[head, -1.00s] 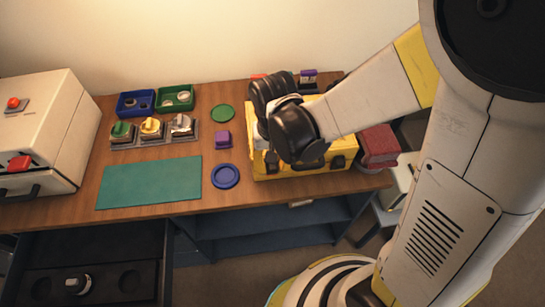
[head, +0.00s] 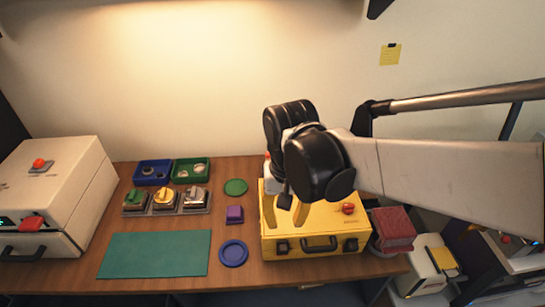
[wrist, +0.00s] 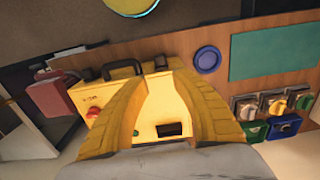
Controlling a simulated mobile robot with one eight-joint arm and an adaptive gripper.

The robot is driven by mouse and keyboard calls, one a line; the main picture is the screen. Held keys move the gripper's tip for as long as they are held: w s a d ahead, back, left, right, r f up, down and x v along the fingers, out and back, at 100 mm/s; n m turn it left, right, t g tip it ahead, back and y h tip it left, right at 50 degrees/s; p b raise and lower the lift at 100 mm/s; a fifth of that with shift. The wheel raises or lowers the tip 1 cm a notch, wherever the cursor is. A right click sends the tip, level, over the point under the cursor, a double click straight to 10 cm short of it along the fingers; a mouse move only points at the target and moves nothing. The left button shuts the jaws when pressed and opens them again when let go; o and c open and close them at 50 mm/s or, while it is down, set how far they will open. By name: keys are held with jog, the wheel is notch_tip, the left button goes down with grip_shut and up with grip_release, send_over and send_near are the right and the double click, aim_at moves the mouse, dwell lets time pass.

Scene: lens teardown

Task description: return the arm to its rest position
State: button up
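My arm reaches in from the right in the head view, bent at its black wrist joints above the workbench. My gripper (head: 285,212) hangs with its yellow fingers pointing down over the yellow case (head: 325,246). In the wrist view my gripper (wrist: 164,82) shows two separate yellow fingers with nothing between them but the view of the case (wrist: 92,92) behind. The gripper is open and empty. I cannot tell exactly how far the fingertips are above the case.
A white machine (head: 50,200) stands at the left. A green mat (head: 153,254), blue dish (head: 233,253), purple block (head: 235,214), green disc (head: 236,187), blue bin (head: 153,172) and green bin (head: 191,170) lie on the bench (head: 222,229). A red book-like stack (head: 392,228) is right of the case.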

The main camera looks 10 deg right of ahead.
jog(key=s+d+r+t+b, duration=0.2)
jog(key=d+t, duration=0.5)
jog(key=d, duration=0.4)
jog(key=shift+s+d+r+b, duration=0.25)
jog(key=shift+s+b, duration=0.2)
jog(key=shift+s, duration=0.55)
